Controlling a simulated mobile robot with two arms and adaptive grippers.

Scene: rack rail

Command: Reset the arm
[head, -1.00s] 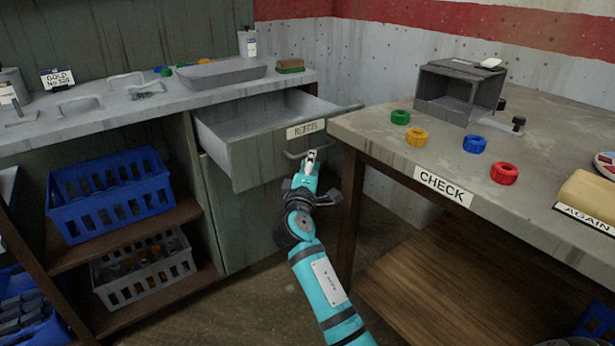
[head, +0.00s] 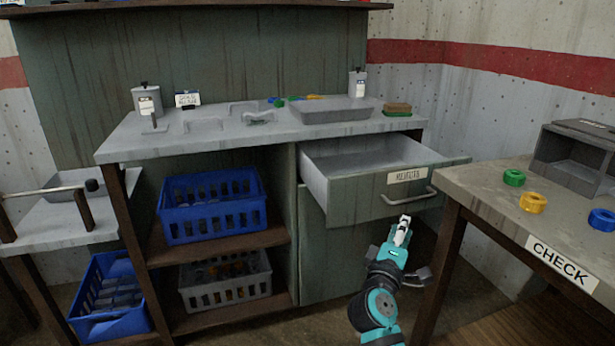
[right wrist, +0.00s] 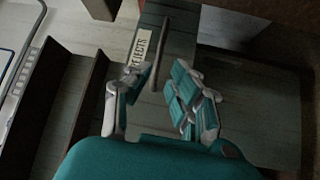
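My right gripper (head: 402,228) is just below and in front of the handle (head: 408,197) of a pulled-out green drawer (head: 345,200). In the right wrist view its two fingers stand apart with nothing between them, so the gripper (right wrist: 150,88) is open and empty. The drawer handle (right wrist: 161,50) and the REJECTS label (right wrist: 140,50) show ahead of the fingertips in that view. The drawer stands open and its visible inside looks empty. My left gripper is in neither current view.
The bench (head: 225,138) holds a grey tray (head: 330,110), a brush (head: 397,109) and bottles. Blue (head: 213,205) and grey (head: 225,282) crates sit on shelves below. The CHECK table (head: 480,205), with coloured rings and a grey box (head: 578,160), stands close right of my arm.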

